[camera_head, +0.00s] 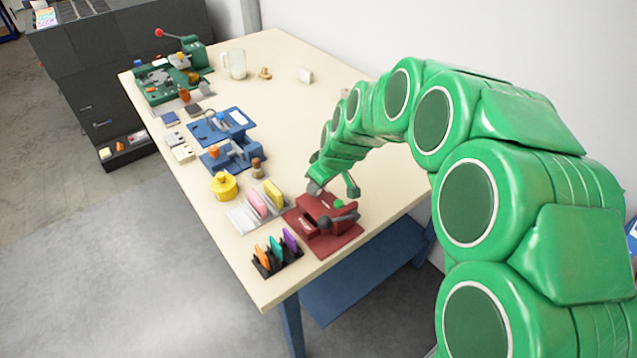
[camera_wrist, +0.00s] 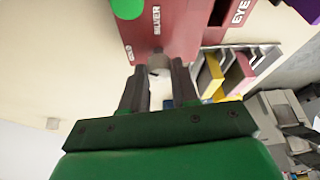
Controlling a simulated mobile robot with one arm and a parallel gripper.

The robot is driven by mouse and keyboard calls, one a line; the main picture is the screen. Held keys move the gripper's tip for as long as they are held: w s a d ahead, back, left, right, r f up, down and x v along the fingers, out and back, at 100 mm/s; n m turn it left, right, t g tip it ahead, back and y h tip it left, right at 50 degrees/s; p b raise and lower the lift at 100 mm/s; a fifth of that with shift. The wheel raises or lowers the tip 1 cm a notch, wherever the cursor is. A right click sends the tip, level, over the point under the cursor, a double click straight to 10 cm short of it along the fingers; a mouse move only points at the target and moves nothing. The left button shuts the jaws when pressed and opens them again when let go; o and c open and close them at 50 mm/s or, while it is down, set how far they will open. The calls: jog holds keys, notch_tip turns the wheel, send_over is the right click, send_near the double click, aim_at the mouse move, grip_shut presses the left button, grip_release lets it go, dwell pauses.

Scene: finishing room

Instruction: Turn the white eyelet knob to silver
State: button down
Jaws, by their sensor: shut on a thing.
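The dark red eyelet machine (camera_head: 312,229) stands on a red base near the table's front corner. In the wrist view its red face (camera_wrist: 185,30) bears the word SILVER, a smaller label that is hard to read, and part of a word starting EYE. I cannot tell which label the knob points to. In the head view my gripper (camera_head: 315,187) is at the machine's back left and the knob is hidden.
A rack of coloured pieces (camera_head: 277,258) and a white tray with pink and yellow pads (camera_head: 240,219) stand close to the machine's left. A yellow pot (camera_head: 223,186), a blue press (camera_head: 236,155) and a green machine (camera_head: 160,95) are further back. The table's right side is mostly clear.

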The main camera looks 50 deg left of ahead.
jog(key=m+t, duration=0.2)
jog(key=m, duration=0.3)
jog(key=shift+s, duration=0.1)
jog(key=shift+s+a+r+m+t+h, duration=0.1)
jog(key=shift+m+t+h, duration=0.25)
jog(key=shift+m, duration=0.8)
jog(key=shift+m+t+h, duration=0.15)
jog(key=shift+m+t, duration=0.3)
jog(key=shift+m, duration=1)
jog(key=c, duration=0.8)
grip_release()
jog(key=shift+c, duration=0.2)
jog(key=v, duration=0.7)
jog(key=shift+s+r, duration=0.2)
jog(key=shift+r, duration=0.05)
